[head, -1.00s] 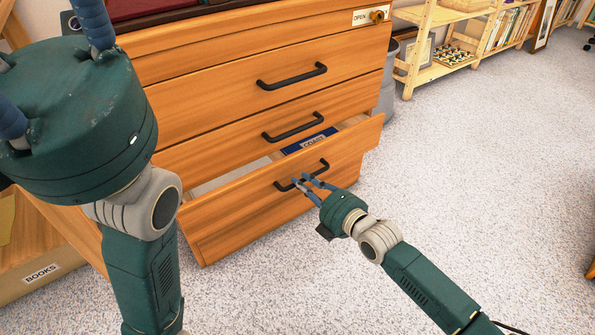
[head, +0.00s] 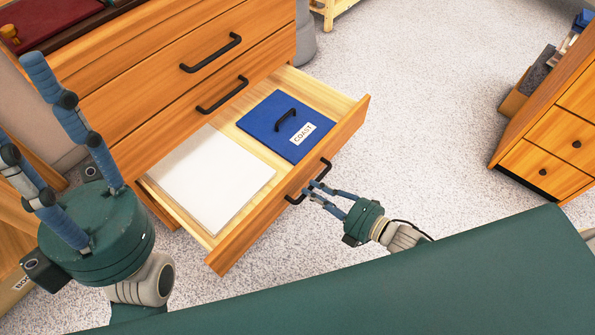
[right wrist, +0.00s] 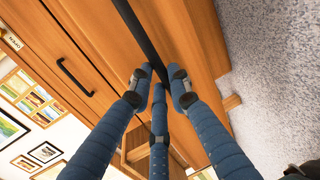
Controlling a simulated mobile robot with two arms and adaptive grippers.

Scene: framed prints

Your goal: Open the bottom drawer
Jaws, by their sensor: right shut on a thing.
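The bottom drawer (head: 240,243) of the wooden cabinet is pulled well out. Its black bar handle (head: 292,200) is on its front. My right gripper (head: 316,187) is shut on this handle; in the right wrist view its blue fingers close around the black bar (right wrist: 144,38). Inside the drawer lie a white stack or sheet (head: 210,178) on the left and a blue lid or folder (head: 270,122) with a black handle and a "COAST" label on the right. My left gripper (head: 20,105) is at the left, its fingers spread and empty, away from the drawer.
The two drawers above, with black handles (head: 222,95), are closed. A smaller wooden drawer unit (head: 550,140) stands at the right. A grey bin (head: 305,35) is behind the cabinet. Speckled floor (head: 430,90) between them is clear.

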